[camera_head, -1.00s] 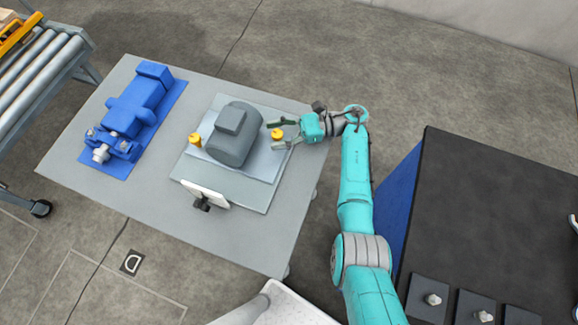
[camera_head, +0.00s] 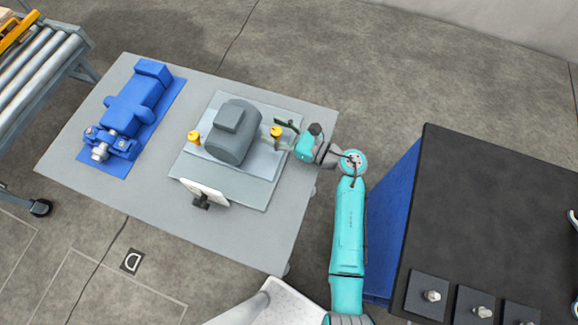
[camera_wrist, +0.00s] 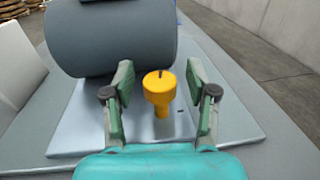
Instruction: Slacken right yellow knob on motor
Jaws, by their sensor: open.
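The grey motor (camera_head: 233,132) sits on a light metal plate (camera_head: 262,183) on the table. The right yellow knob (camera_head: 276,131) stands upright just right of the motor. In the wrist view the knob (camera_wrist: 159,91) has a round cap on a narrower stem, with a small dark mark on top. My gripper (camera_head: 281,134) reaches in from the right. In the wrist view my gripper (camera_wrist: 160,85) is open, with one finger on each side of the knob and a visible gap to both. The left yellow knob (camera_head: 194,137) stands on the motor's other side.
A blue pump-like unit (camera_head: 137,102) lies on the table's left. A white panel on a dark stand (camera_head: 205,192) stands at the plate's front. The grey table (camera_head: 240,235) is clear in front. A dark-topped blue cabinet (camera_head: 480,200) stands to the right.

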